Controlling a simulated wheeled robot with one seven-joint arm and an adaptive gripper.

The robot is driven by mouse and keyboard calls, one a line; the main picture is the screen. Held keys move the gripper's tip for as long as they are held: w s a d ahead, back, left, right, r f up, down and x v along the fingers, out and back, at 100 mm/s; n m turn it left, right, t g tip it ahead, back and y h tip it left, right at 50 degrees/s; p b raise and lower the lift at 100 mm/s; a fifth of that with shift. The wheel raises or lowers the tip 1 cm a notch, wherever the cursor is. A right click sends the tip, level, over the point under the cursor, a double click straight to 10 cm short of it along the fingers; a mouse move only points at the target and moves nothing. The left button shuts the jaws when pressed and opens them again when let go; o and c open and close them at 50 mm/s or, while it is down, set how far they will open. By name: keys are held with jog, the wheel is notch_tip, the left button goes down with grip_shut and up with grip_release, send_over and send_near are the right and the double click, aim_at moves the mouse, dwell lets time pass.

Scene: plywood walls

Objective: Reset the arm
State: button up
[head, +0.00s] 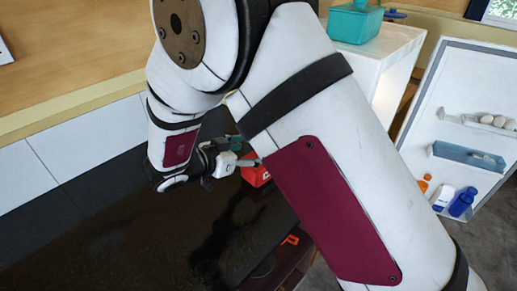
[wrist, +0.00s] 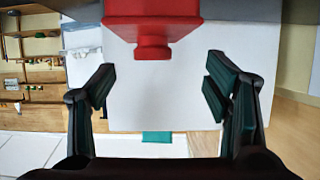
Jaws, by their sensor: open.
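My gripper (wrist: 158,80) is open in the wrist view, its two dark green fingers well apart with nothing between them. A red thing (wrist: 153,22) with a narrower lower part shows at the top middle, above the gap between the fingertips. In the head view, my gripper (head: 238,161) is small and partly hidden behind my own white and maroon arm. A red thing (head: 256,175) sits right by the fingers at the dark counter. I cannot tell whether they touch it. My arm is bent and fills the middle of the head view.
A dark glossy counter (head: 110,225) lies below the arm, against a white and wooden wall. A teal container (head: 354,22) stands on a white cabinet (head: 392,55). At right, an open white door (head: 465,85) has shelves with bottles and eggs. Shelving (wrist: 38,60) shows in the wrist view.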

jog(key=v, duration=0.6)
jog(key=w+r+n+t+y, duration=0.25)
jog(key=w+r+y, duration=0.5)
jog(key=r, duration=0.45)
jog(key=s+d+r+n+y, duration=0.35)
jog(key=r+y, duration=0.25)
jog(key=r, duration=0.3)
jog(key=s+d+f+n+g+h, duration=0.1)
jog(key=s+d+f+g+h, duration=0.1)
jog(key=s+d, duration=0.8)
jog(key=s+d+f+n+g+h, duration=0.2)
jog(key=s+d+f+g, duration=0.2)
jog(key=s+d, duration=0.7)
jog(key=s+g, duration=0.1)
jog(key=s, duration=0.6)
jog(key=shift+s, duration=0.3)
jog(key=shift+f, duration=0.1)
